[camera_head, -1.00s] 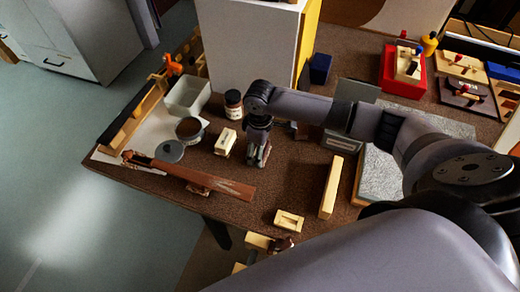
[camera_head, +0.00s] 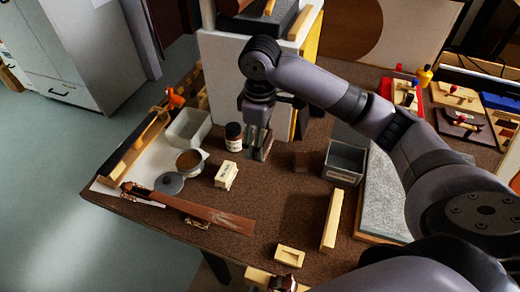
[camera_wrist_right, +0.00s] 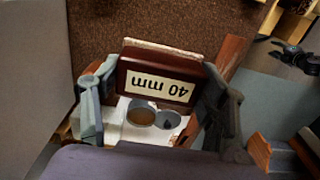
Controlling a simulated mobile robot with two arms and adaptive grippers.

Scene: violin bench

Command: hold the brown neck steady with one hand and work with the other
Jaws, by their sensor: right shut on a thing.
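The brown neck (camera_head: 205,212) lies lengthwise near the front left edge of the bench, its carved dark end to the left. A brown strip that looks like part of it shows in the right wrist view (camera_wrist_right: 233,55). My right gripper (camera_head: 262,152) is raised over the bench, behind and to the right of the neck and apart from it. In the right wrist view its fingers are shut on a dark red-brown block (camera_wrist_right: 150,68) with a pale label reading "40 mm", upside down.
A pale block (camera_head: 226,175), a dark jar (camera_head: 233,137), a round tin (camera_head: 189,162) and a white tray (camera_head: 188,128) stand behind the neck.

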